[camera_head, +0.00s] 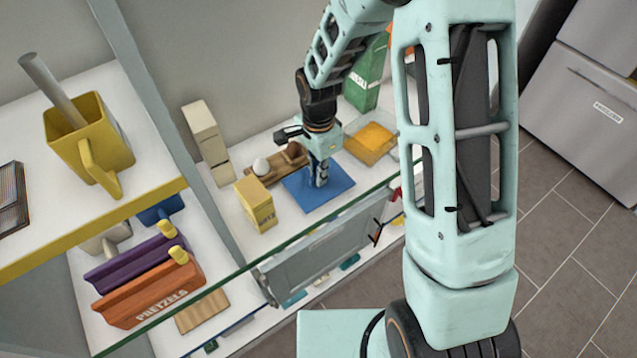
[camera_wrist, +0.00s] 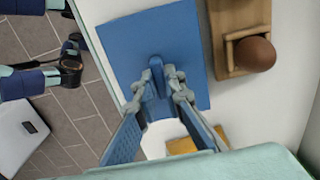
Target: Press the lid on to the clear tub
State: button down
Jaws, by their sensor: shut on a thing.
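The lid (camera_head: 325,199) is a flat blue square, over the white shelf in the head view. In the wrist view the lid (camera_wrist: 125,40) fills the upper middle, with a blue upright grip at its centre. My gripper (camera_head: 319,181) points down over the lid's middle. In the wrist view my gripper's fingertips (camera_wrist: 158,88) are closed around that grip. I cannot tell whether the lid touches the shelf. The clear tub (camera_head: 370,143), with orange-yellow contents, stands right of the lid and is uncovered. Part of the tub (camera_wrist: 190,145) shows behind my fingers in the wrist view.
A wooden holder (camera_head: 272,177) with a white egg (camera_head: 261,166) and a brown ball (camera_wrist: 254,54) lies behind the lid. A yellow box (camera_head: 255,205) stands left, a green carton (camera_head: 368,82) behind the tub. The glass shelf edge (camera_head: 290,241) runs in front.

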jog(key=shift+r, duration=0.2)
jog(key=shift+r+p, duration=0.95)
jog(key=shift+r, duration=0.7)
